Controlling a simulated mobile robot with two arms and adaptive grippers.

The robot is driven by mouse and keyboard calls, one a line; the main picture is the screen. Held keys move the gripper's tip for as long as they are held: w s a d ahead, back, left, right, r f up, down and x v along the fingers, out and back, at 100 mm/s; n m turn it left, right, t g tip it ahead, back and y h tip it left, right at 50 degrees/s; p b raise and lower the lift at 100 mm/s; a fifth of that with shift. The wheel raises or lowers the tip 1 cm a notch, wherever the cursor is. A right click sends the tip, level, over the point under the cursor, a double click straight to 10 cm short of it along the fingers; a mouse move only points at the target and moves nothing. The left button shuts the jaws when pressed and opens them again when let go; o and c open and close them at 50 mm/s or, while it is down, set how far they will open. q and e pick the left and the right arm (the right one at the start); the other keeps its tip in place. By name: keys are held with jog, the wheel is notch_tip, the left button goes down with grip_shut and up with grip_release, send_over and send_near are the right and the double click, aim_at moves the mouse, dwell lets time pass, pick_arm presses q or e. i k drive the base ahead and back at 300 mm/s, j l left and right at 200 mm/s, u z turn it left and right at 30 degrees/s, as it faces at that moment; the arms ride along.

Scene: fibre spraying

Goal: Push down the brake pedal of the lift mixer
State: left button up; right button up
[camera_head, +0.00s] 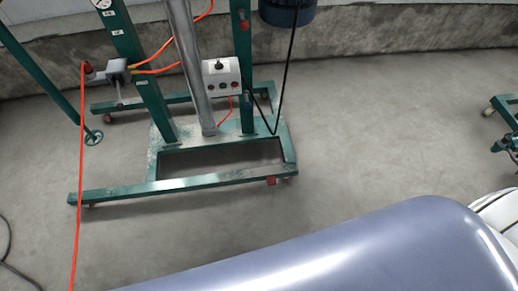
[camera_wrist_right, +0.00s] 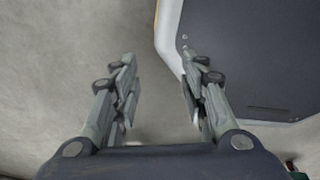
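The lift mixer is a green wheeled frame (camera_head: 215,182) with a grey column (camera_head: 190,65), standing on the floor in the head view. A small red pedal (camera_head: 271,181) sits low at its near right corner, beside a caster. It looks like the brake pedal, but it is too small to tell whether it is up or pressed. My right gripper (camera_wrist_right: 160,95) shows only in the right wrist view. Its two fingers are apart with bare floor between them, and it is empty. My left gripper is not in view.
A control box (camera_head: 222,76) is mounted on the frame. An orange-red hose (camera_head: 80,190) hangs at the left, and a black cable (camera_head: 283,85) loops down near the column. Another green wheeled frame (camera_head: 508,130) stands at the right edge. The grey floor (camera_head: 380,140) between is clear.

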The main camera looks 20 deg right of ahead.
aim_at(271, 180)
jog(key=z, duration=0.7)
